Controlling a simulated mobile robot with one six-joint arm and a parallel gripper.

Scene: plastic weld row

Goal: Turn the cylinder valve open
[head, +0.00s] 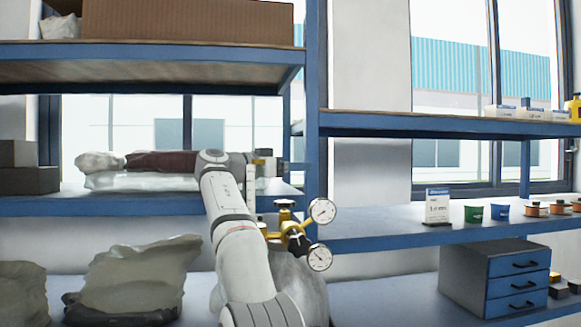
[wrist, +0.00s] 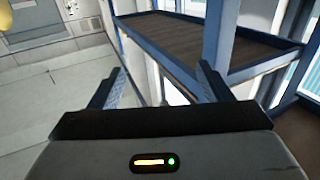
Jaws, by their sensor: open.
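A grey gas cylinder (head: 300,280) stands low in the middle of the head view, partly hidden behind my arm. The cylinder and valve do not show clearly in the wrist view.
A blue shelf rack (head: 150,52) stands behind, with a large cardboard box (head: 190,22) and plastic bags (head: 140,275). At right, a shelf (head: 400,235) bears small pots, spools and a white box (head: 437,205). A blue drawer unit (head: 500,275) stands below.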

